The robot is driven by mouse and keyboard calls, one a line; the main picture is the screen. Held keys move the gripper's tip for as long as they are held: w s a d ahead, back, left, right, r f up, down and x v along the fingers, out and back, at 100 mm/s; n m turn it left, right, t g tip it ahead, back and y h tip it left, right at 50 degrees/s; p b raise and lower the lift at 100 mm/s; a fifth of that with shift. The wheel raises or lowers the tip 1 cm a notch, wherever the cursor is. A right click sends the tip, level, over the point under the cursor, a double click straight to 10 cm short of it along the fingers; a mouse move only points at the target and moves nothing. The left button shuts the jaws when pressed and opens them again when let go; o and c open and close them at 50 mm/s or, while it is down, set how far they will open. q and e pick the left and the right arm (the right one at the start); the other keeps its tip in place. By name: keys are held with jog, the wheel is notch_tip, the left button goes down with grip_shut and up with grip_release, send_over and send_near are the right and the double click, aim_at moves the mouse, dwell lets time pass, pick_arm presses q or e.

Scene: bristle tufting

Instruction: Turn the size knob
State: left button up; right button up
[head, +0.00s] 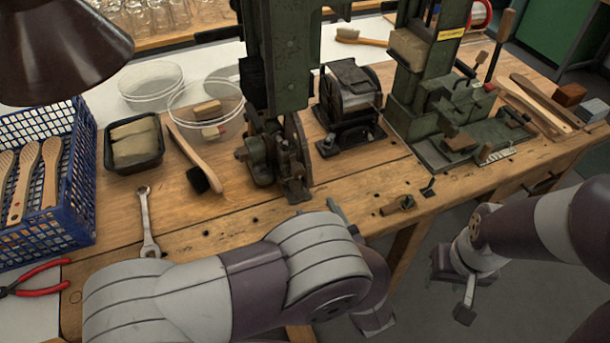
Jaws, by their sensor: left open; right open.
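I cannot tell for sure which part is the size knob. A small brass and wood fitting (398,205) sits at the bench's front edge, and a round knob-like part (243,153) is on the left side of the green tufting machine (281,60). My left gripper (374,322) is mostly hidden behind my own forearm, low in front of the bench, apart from both parts. My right gripper (458,285) is open and empty, beyond the bench's front edge, below and right of the brass fitting.
A blue crate (84,212) with wooden brush handles stands at the left. A black tray (107,150), clear bowls (168,106), a brush (193,155), a wrench (147,222) and red pliers (37,279) lie nearby. A second green machine (422,105) and a dark motor unit (350,100) stand further right.

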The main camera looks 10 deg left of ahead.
aim_at(300, 175)
pick_arm(q)
jog(key=x, duration=1.1)
jog(key=shift+w+d+f, duration=0.1)
jog(key=shift+w+d, duration=0.1)
jog(key=c, duration=1.1)
